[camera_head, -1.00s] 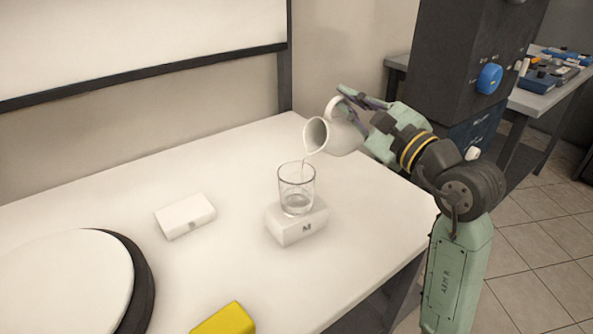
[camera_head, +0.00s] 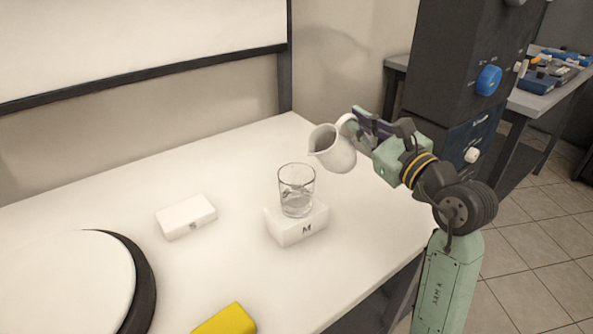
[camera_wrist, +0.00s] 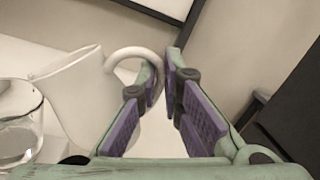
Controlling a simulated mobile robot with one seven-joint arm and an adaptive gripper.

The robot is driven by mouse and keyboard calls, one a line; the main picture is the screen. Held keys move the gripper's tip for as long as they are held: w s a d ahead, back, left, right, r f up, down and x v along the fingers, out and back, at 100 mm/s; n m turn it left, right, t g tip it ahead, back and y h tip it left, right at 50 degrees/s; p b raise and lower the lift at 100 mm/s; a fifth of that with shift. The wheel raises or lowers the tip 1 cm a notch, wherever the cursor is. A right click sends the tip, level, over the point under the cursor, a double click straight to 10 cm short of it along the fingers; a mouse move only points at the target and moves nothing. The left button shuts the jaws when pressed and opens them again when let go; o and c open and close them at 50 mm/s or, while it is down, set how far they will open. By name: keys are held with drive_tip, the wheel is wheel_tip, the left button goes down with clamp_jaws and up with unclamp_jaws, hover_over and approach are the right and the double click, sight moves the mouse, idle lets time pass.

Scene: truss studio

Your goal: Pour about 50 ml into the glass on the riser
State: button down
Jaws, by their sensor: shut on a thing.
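A clear glass (camera_head: 296,190) stands upright on a white riser block (camera_head: 297,226) marked M. Some clear liquid lies in its lower part. My gripper (camera_head: 352,124) is shut on the handle of a white pitcher (camera_head: 335,152), up and to the right of the glass. The pitcher is tilted a little, its spout toward the glass, and no stream shows. In the wrist view, the pitcher (camera_wrist: 85,95) hangs left of my fingers (camera_wrist: 160,85), with its handle between the pads. The glass (camera_wrist: 18,125) shows at the left edge. The liquid inside the pitcher is hidden.
A second white block (camera_head: 186,216) marked S lies to the left. A round white disc with a dark rim (camera_head: 140,275) is at the lower left. A yellow block (camera_head: 226,320) is at the front edge. The back of the table (camera_head: 200,165) is clear.

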drive_tip(key=shift+w+d+f+m, duration=0.25)
drive_tip(key=shift+f+m, duration=0.1)
drive_tip(key=shift+f, duration=0.15)
drive_tip(key=shift+w+d+f+m, duration=0.1)
drive_tip(key=shift+d+f+m, duration=0.2)
drive_tip(key=shift+f, duration=0.2)
idle(0.5)
